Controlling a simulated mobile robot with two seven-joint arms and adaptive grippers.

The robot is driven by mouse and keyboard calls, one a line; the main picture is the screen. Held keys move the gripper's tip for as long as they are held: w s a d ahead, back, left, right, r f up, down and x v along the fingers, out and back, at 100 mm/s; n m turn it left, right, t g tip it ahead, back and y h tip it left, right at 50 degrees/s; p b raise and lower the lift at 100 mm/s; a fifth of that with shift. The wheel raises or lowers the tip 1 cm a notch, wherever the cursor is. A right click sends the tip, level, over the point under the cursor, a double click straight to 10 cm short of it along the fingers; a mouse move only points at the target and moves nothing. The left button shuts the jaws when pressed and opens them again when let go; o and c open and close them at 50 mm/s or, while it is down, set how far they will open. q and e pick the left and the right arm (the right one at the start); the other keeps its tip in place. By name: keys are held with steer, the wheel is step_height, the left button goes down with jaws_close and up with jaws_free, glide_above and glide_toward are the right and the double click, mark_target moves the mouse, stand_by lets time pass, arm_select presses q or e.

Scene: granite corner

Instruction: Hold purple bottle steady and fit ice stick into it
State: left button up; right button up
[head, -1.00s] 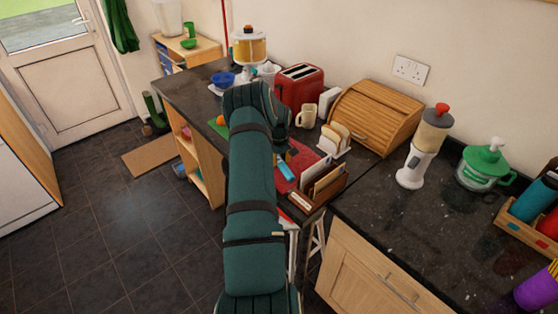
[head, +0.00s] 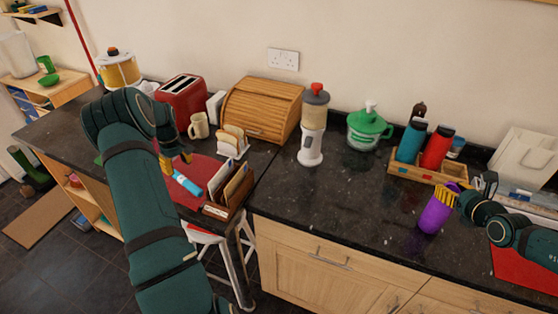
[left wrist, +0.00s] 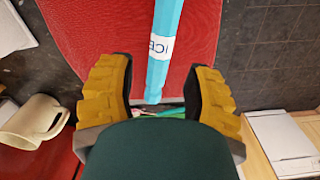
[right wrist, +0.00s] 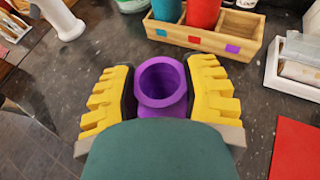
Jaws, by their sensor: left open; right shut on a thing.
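The purple bottle (head: 435,213) stands on the dark counter at the right of the head view, a little tilted there. My right gripper (head: 452,195) is shut on it. In the right wrist view the bottle's open mouth (right wrist: 161,82) shows between the yellow fingers of that gripper (right wrist: 160,95), and it looks empty. The ice stick (head: 187,184) is light blue and lies on a red mat (head: 203,170). My left gripper (head: 172,160) is open above it. In the left wrist view the stick (left wrist: 163,45), with a white ICE label, reaches between the open fingers (left wrist: 158,100).
A wooden crate (head: 427,174) with a teal and a red bottle stands behind the purple bottle. A letter holder (head: 228,192), toast rack (head: 232,143) and cream mug (head: 199,126) stand near the ice stick. The counter between blender (head: 312,125) and purple bottle is clear.

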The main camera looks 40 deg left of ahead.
arm_select(q)
step_height(320, 180, up, 4)
steer(key=shift+r, duration=0.15)
steer(key=shift+o, duration=1.3)
steer(key=shift+r, duration=0.45)
glide_above(183, 179)
step_height(183, 179, down, 6)
steer(key=shift+s+a+f, duration=0.1)
steer(key=shift+a+f, duration=0.05)
steer(key=shift+w+f, duration=0.2)
steer(key=shift+f, duration=2.8)
jaws_close()
